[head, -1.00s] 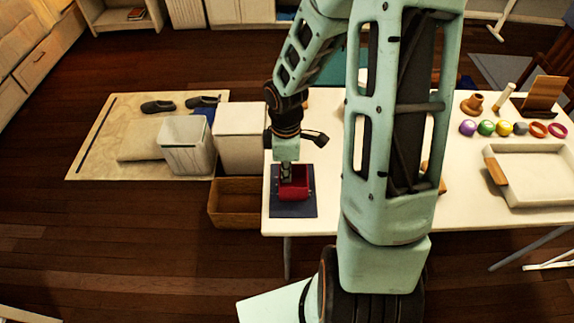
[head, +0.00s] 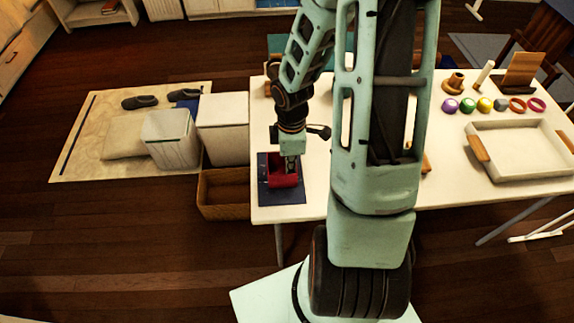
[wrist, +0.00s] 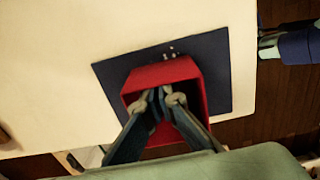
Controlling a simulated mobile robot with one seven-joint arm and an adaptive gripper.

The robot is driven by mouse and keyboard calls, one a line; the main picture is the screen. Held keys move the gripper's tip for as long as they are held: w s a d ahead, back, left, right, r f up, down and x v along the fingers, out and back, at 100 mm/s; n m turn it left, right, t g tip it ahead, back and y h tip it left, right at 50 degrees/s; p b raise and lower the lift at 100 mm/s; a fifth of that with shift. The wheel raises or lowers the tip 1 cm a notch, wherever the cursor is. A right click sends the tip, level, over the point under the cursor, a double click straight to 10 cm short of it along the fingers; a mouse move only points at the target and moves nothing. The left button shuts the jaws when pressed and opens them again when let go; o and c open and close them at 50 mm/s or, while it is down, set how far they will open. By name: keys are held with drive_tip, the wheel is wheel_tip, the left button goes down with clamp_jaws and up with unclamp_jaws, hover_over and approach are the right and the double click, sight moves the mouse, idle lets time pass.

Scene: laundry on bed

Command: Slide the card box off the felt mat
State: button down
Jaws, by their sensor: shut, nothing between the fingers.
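The card box (head: 275,172) is red and open-topped. It stands on the dark blue felt mat (head: 282,198), at the left end of the white table. In the wrist view the box (wrist: 165,74) also lies within the mat (wrist: 213,70), with mat showing around it. My gripper (head: 290,170) points down at the box, near its right part in the head view. In the wrist view my gripper (wrist: 160,102) is shut and empty, with its fingertips within the box's opening. Whether they touch a wall is hard to tell.
A wicker basket (head: 222,208) stands on the floor beside the table's left edge, near a white bin (head: 222,145). A white tray (head: 545,172) and several colored balls and rings are at the table's right. Bare tabletop (head: 318,180) lies right of the mat.

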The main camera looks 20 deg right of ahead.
drive_tip(key=s+d+p, duration=0.2)
drive_tip(key=d+p, duration=0.1)
drive_tip(key=d, duration=0.3)
drive_tip(key=s+d+p, duration=0.2)
drive_tip(key=d, duration=0.4)
drive_tip(key=s+d+p, duration=0.2)
drive_tip(key=d+p, duration=0.1)
drive_tip(key=d, duration=0.4)
drive_tip(key=shift+s+r+p, duration=0.1)
drive_tip(key=shift+r+p, duration=0.1)
drive_tip(key=shift+p, duration=0.15)
drive_tip(key=shift+s+d+f, duration=0.2)
drive_tip(key=shift+d, duration=0.35)
